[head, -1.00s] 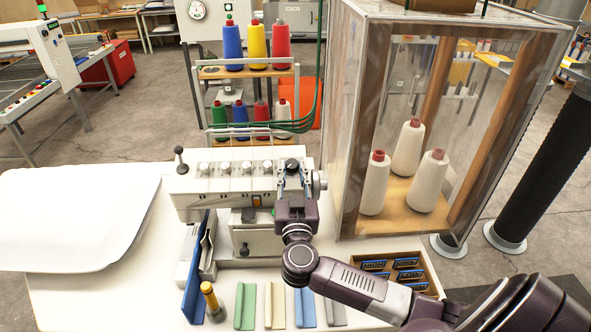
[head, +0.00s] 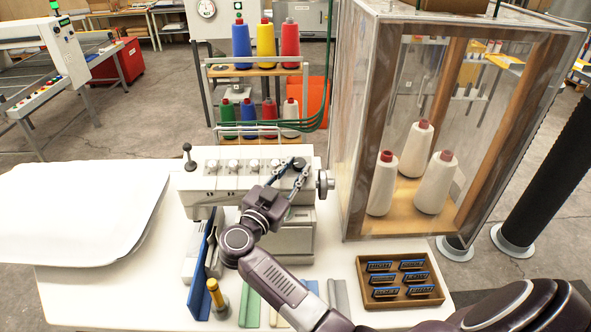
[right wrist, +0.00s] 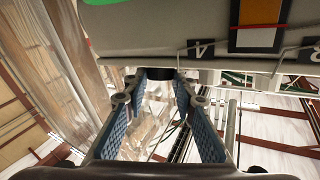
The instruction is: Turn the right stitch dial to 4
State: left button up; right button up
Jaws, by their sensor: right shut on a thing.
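The white sewing machine (head: 210,183) stands at the back of the table with a row of dials along its top. The right stitch dial (head: 299,163) is the dark knob at the right end of that row. My right gripper (head: 291,176) reaches it from the lower left, its fingers slanting up to the right, shut on the dial. In the right wrist view the dial (right wrist: 160,73) shows dark between the two blue-padded fingertips. A 4 mark (right wrist: 201,50) is on the machine's face close by. The dial's pointer cannot be made out. My left gripper is not in view.
A handwheel (head: 325,184) sticks out right of the dial. A clear cabinet (head: 345,150) with white thread cones stands close on the right.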

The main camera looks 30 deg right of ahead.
jog(key=o, duration=1.2)
jog(key=shift+c, duration=0.2)
